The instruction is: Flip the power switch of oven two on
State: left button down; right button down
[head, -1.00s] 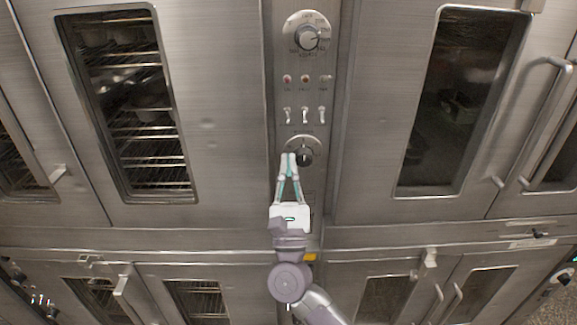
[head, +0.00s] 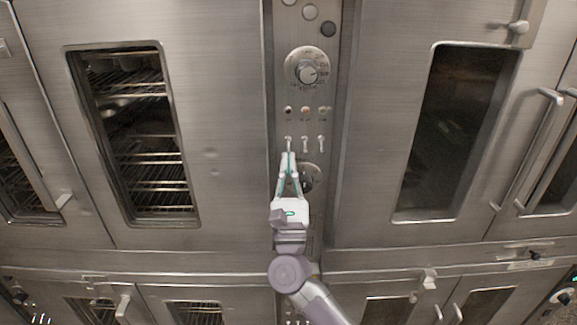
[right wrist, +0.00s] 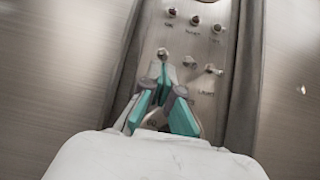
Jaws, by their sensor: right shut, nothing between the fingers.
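Three small toggle switches sit in a row on the grey control panel (head: 290,125) between two oven doors: left (head: 289,142), middle (head: 305,144) and right (head: 321,144). They also show in the right wrist view: left (right wrist: 162,54), middle (right wrist: 189,62) and right (right wrist: 213,69). My right gripper (head: 289,155) is shut and empty. Its teal-lined fingertips are just below the left switch in both views; I cannot tell whether they touch it. I cannot read the oven number or each lever's exact position. My left gripper is not in view.
A dial (head: 308,72) is above the switches, with indicator lamps (head: 305,110) between. A lower knob (head: 310,177) is partly hidden by my right gripper. Oven doors with windows flank the panel, the right with protruding handles (head: 527,150).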

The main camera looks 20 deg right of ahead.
jog(key=shift+s+r, duration=0.1)
jog(key=shift+s, duration=0.1)
dwell(0.3)
jog(key=shift+a+r, duration=0.1)
jog(key=shift+s+r, duration=0.2)
jog(key=shift+r, duration=0.1)
jog(key=shift+s+r+g+p, duration=0.3)
jog(key=shift+r+g+p, duration=0.15)
jog(key=shift+g, duration=0.25)
jog(key=shift+s+a+r, duration=0.15)
jog(key=shift+s+r, duration=0.1)
jog(key=shift+r, duration=0.2)
jog(key=shift+a, duration=0.15)
